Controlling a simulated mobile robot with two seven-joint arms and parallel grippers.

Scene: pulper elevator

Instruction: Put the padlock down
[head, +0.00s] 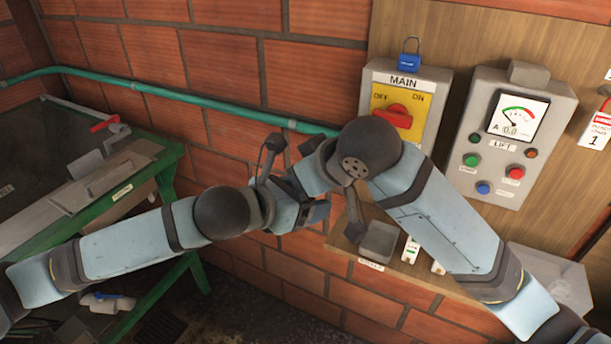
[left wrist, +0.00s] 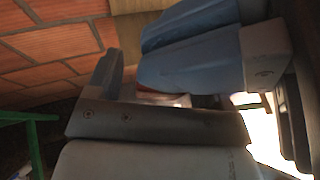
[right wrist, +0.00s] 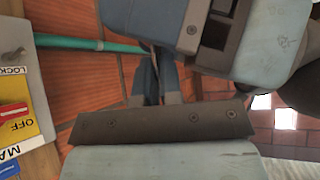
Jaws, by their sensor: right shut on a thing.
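A blue padlock (head: 410,62) with its dark shackle up is at the top edge of the grey MAIN switch box (head: 437,82), apart from both grippers. A blue edge, perhaps the padlock, shows at the lower left of the right wrist view (right wrist: 8,169). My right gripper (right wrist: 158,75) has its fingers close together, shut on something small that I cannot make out. My left gripper (head: 303,198) is close to the right one; it looks open, one finger (left wrist: 97,78) standing well to the side. The arms overlap in the head view and hide much of both grippers.
The yellow plate has a red knob (head: 392,117). The LIFT panel (head: 517,135) is to the right. A small wooden shelf (head: 345,245) with a grey block (head: 378,241) lies below. A green pipe (head: 190,105) crosses the brick wall. A green-framed machine (head: 145,180) stands at left.

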